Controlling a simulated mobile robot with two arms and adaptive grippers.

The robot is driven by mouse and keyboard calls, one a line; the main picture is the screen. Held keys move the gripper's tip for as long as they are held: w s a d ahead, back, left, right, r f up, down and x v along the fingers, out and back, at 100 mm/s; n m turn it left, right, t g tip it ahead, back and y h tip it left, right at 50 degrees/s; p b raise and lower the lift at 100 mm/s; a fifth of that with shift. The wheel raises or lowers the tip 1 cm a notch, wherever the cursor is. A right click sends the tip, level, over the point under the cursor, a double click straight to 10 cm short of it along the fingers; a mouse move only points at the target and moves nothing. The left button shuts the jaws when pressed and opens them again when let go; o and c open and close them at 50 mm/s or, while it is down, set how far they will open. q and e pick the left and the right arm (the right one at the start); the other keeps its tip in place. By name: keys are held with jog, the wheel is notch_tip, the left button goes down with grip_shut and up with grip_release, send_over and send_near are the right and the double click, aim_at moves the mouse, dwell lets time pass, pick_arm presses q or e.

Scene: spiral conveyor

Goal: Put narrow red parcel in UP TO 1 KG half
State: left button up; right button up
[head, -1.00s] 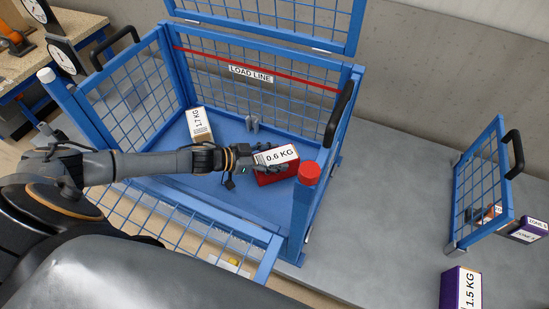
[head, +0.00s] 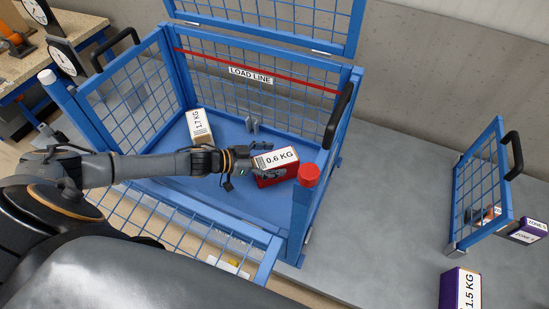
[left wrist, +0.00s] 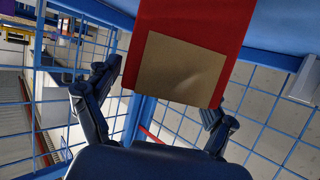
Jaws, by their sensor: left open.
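The red parcel (head: 275,178), with a white top label reading 0.6 KG, rests on the blue floor of the wire cage, in its right part. My left gripper (head: 262,161) is open at the parcel's left end, its fingers close to either side. In the left wrist view the red parcel (left wrist: 212,28) lies between the spread fingers of the left gripper (left wrist: 158,95), with a tan patch facing the camera. Whether a finger touches it I cannot tell. No UP TO 1 KG sign is readable. My right gripper is not in view.
A 1.7 KG parcel (head: 200,126) lies at the cage's left. Small grey upright plates (head: 252,125) stand at the floor's back middle. A red-capped post (head: 308,178) is close right of the red parcel. A purple 1.5 KG parcel (head: 451,288) and a blue mesh gate (head: 482,185) stand right.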

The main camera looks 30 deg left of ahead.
aim_at(255, 165)
pick_arm(q)
jog(key=p+v, duration=0.3)
jog(key=v, duration=0.3)
jog(key=shift+r, duration=0.15)
jog(key=shift+s+a+r, duration=0.1)
jog(key=shift+s+a, duration=0.2)
jog(key=shift+s, duration=0.05)
